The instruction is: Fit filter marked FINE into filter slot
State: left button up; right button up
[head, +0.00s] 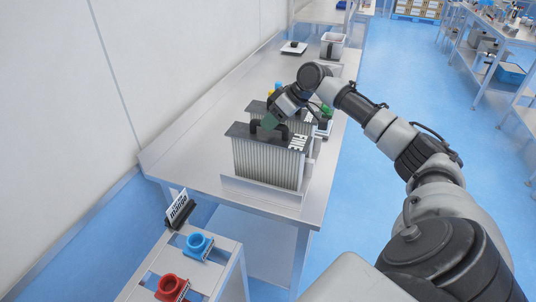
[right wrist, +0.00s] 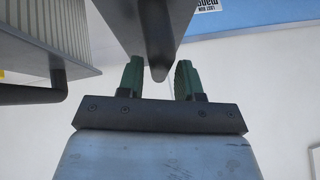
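The filter marked FINE (head: 262,164) stands upright in a low metal holder (head: 258,192) near the table's near end. It has pale pleated sides, a dark top and a black handle (head: 284,132). A second pleated filter (head: 256,107) stands just behind it. My right gripper (head: 270,121) is at the FINE filter's handle, from above. In the right wrist view, my right gripper (right wrist: 158,80) is open, with a dark handle end (right wrist: 158,55) between its green fingers and gaps on both sides. My left gripper is not in view. I cannot identify an empty filter slot.
A small stand in front holds a blue ring-shaped part (head: 197,245), a red one (head: 171,287) and a sign (head: 178,208). A grey bin (head: 332,45) and a small scale-like item (head: 293,48) stand at the table's far end. A wall runs along the left.

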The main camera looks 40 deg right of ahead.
jog(key=shift+x, duration=0.9)
jog(key=shift+c, duration=0.4)
grip_shut()
jog(key=shift+d+r, duration=0.1)
jog(key=shift+r, duration=0.05)
